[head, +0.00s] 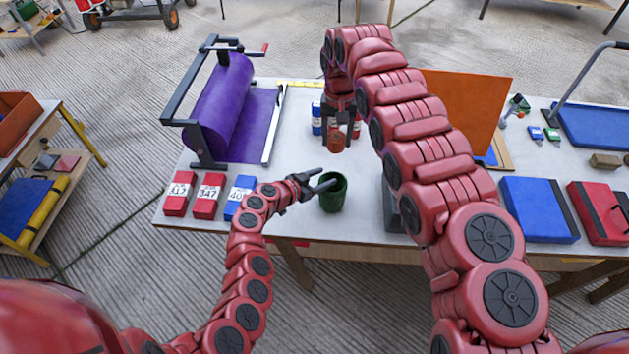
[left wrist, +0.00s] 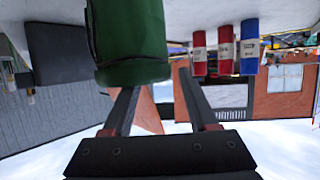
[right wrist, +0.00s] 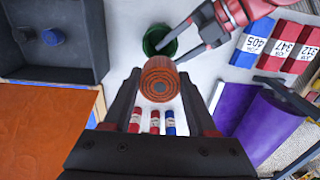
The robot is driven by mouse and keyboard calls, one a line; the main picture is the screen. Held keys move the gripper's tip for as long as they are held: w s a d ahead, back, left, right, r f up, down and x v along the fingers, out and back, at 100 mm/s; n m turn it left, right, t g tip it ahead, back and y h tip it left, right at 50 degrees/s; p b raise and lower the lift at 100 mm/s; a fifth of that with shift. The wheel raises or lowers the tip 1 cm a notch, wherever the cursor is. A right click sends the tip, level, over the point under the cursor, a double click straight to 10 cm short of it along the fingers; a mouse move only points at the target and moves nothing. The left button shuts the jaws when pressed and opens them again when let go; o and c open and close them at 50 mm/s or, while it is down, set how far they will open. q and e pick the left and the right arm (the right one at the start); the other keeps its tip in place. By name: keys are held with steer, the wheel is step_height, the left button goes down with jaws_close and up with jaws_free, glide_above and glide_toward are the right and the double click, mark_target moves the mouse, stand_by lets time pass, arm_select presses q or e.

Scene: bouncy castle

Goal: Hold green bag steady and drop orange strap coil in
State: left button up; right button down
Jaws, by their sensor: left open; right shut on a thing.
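The green bag (head: 333,196) stands upright and open-topped near the table's front edge. It also shows in the left wrist view (left wrist: 132,45) and, from above, in the right wrist view (right wrist: 158,36). My left gripper (head: 328,178) is open at the bag's left side. One finger overlaps the rim in the head view; I cannot tell whether it touches. My right gripper (head: 338,132) is shut on the orange strap coil (head: 337,144), held above the table, behind the bag in the head view. The coil's round wound end (right wrist: 158,82) shows in the right wrist view.
Two red boxes (head: 208,196) and a blue box (head: 239,192) stand left of the bag. A purple roll (head: 218,105) on a frame stands behind them. Small red and blue containers (right wrist: 154,122) stand behind the coil. A grey bin (right wrist: 60,35) is right of the bag, partly behind my right arm.

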arm_select(q)
steer(key=shift+x, duration=0.85)
steer(key=shift+f, duration=0.15)
jaws_close()
steer(key=shift+s, duration=0.1)
stand_by(0.8)
arm_select(e)
steer(key=shift+c, duration=0.6)
jaws_free()
